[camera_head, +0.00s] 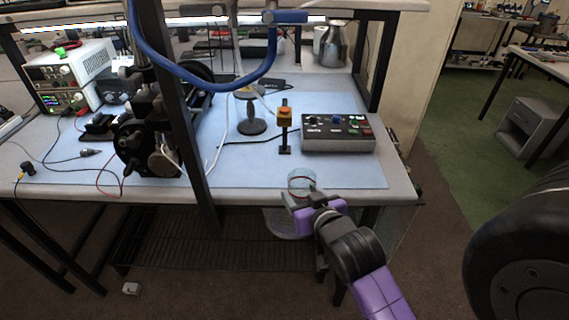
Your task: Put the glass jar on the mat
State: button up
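The glass jar (301,180) is a small clear cylinder with a reddish band low on it. It shows against the front edge of the light blue mat (345,176), which covers most of the bench top. My gripper (307,201) is at the bench's front edge, right at the near side of the jar. The fingers overlap the jar's lower part in this view. I cannot tell whether they grip it, or whether the jar touches the mat.
A grey control box (338,145) and a yellow-orange switch on a post (285,117) stand behind the jar. A dark upright post (190,120) and black machine (145,142) are to the left. A pale round surface (286,224) shows below the bench edge.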

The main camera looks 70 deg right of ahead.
jog(key=shift+s+d+r, duration=0.35)
jog(key=shift+w+d+r, duration=0.1)
jog(key=shift+d+r, duration=0.05)
jog(key=shift+d, duration=0.15)
jog(key=p, duration=0.3)
send_over(285, 165)
jog(key=shift+a, duration=0.15)
jog(key=shift+f, duration=1.85)
jog(key=shift+f, duration=0.15)
jog(key=o, duration=1.5)
jog(key=shift+o, duration=0.2)
